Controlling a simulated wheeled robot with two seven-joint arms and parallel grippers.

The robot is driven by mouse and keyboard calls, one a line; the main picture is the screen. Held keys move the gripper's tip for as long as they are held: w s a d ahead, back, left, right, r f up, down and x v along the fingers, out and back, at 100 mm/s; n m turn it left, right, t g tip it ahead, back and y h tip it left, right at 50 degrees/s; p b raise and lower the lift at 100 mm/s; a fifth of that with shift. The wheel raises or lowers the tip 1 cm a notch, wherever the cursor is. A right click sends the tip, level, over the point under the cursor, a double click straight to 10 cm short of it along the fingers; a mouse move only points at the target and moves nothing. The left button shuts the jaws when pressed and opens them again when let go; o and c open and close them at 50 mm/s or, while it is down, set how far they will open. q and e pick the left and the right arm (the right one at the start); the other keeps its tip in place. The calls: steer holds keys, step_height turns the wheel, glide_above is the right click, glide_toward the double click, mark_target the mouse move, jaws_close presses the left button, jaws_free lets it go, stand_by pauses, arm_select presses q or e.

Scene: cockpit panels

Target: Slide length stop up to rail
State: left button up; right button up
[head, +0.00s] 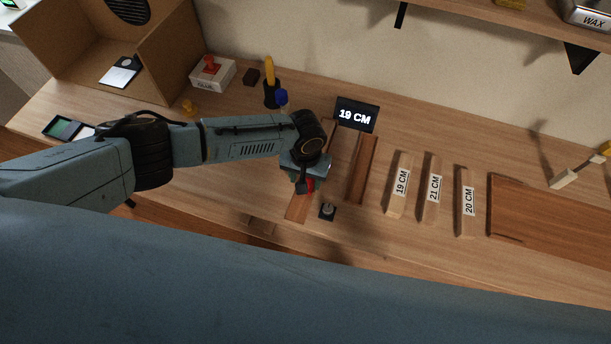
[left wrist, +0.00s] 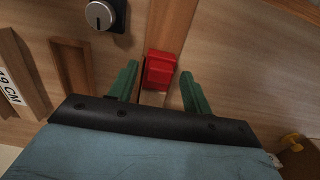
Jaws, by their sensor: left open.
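The red length stop (left wrist: 160,70) sits on a reddish-brown wooden strip (left wrist: 172,20) in the left wrist view. In the head view only a bit of its red side (head: 310,186) shows beneath my left gripper (head: 304,186). The strip (head: 298,208) runs front to back on the bench, and my arm hides part of it. My left gripper is open, with one green finger on each side of the stop. Whether the fingers touch it I cannot tell. Which part is the rail is unclear. My right gripper is not in view.
A small black-based knob (head: 327,211) stands right of the strip. Further right are a dark wooden tray (head: 361,168), several labelled wood pieces (head: 401,186) and a brown board (head: 550,217). A "19 CM" display (head: 356,115) stands behind. A tool holder (head: 271,95) stands behind my arm.

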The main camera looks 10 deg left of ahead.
arm_select(q)
steer(key=shift+r, duration=0.1)
step_height(320, 180, up, 13)
steer(key=p, duration=0.1)
steer(key=shift+r, duration=0.15)
stand_by(0.6)
